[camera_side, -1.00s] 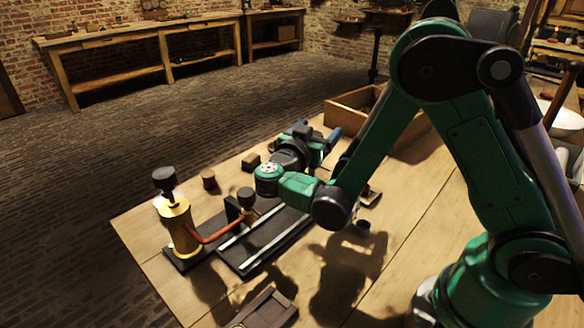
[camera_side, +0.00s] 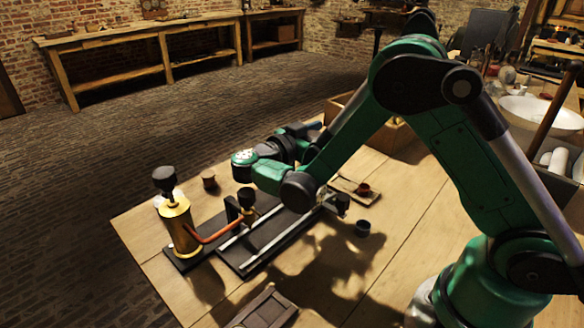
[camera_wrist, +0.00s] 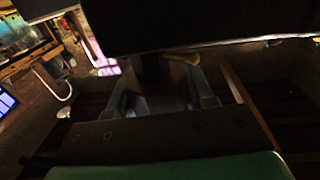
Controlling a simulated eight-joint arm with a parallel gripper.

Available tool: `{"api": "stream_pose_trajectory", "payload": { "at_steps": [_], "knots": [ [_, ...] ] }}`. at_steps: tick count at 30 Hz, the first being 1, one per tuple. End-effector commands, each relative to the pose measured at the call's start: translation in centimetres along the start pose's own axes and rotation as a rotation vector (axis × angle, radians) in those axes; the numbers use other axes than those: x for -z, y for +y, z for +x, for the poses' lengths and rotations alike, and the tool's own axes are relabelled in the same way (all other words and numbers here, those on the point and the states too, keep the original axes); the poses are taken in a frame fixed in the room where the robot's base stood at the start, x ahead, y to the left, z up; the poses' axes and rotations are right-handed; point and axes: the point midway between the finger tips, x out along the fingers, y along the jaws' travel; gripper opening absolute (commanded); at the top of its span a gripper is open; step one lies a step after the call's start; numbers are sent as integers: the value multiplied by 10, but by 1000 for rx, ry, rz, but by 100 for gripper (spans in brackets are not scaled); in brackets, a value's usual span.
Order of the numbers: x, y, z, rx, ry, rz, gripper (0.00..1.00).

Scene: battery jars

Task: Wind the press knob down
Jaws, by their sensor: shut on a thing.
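A small dark knob (camera_side: 246,196) sits on a post by a black bracket on the black railed base (camera_side: 262,240). A larger black knob (camera_side: 164,179) tops the brass cylinder (camera_side: 179,226) at the left, joined by a copper pipe. I cannot tell for certain which one is the press knob. My gripper (camera_side: 308,130) is behind these, above the table's far side and apart from both knobs. In the wrist view my gripper (camera_wrist: 160,85) is shut on a large dark object (camera_wrist: 205,25) that crosses the top. The picture is too dark to identify it.
A wooden block (camera_side: 209,182) is near the far left edge. A wooden frame (camera_side: 265,309) lies in front. An open wooden box (camera_side: 400,140) is behind my arm.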

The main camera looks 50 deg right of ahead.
Motion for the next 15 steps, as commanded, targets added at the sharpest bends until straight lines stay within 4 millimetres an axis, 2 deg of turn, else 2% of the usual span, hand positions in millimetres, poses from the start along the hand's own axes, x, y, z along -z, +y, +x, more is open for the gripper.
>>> {"api": "stream_pose_trajectory", "payload": {
  "at_steps": [4,11,12,15],
  "knots": [
    [0,1,0,-73,-2,0,0],
    [0,2,0,-75,-3,0,0],
    [0,2,0,-75,-3,0,49],
    [0,2,0,-74,-2,0,78]
  ]
}}
